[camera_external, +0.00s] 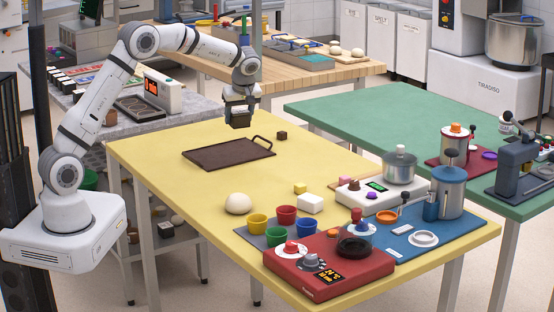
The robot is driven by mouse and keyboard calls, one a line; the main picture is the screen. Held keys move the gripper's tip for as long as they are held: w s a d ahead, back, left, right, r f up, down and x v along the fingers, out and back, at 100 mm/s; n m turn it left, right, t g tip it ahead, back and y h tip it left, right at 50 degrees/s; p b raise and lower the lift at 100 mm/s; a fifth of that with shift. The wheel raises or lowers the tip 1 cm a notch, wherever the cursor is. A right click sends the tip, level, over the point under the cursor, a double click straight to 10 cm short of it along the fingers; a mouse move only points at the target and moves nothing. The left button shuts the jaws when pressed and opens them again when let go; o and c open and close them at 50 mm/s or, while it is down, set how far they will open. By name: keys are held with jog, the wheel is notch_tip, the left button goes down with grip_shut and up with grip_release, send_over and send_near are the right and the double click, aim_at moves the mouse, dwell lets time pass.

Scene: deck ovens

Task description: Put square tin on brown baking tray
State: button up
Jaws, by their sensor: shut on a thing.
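The brown baking tray (215,155) lies flat on the yellow table, with a handle at its far right end. Nothing lies on it. My gripper (238,108) points down above the table, over the far side of the tray. It is shut on a small dark square thing, which looks like the square tin (238,121), and holds it clear of the tray. My fingers cover its upper part.
Bare yellow table surrounds the tray.

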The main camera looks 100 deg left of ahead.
jog(key=s+a+n, duration=0.2)
jog(key=s, duration=0.2)
jog(key=p, duration=0.1)
send_over(225, 152)
jog(key=w, duration=0.1)
jog(key=shift+g+h, duration=0.3)
jog(key=f, duration=0.5)
jog(key=shift+w+d, duration=0.1)
jog(key=shift+d, duration=0.3)
jog(key=shift+f, duration=2.5)
jog(key=o, duration=1.1)
jog(key=shift+r+p, duration=0.2)
jog(key=shift+p, duration=0.2)
jog(key=b+v, duration=0.1)
jog(key=v, duration=1.1)
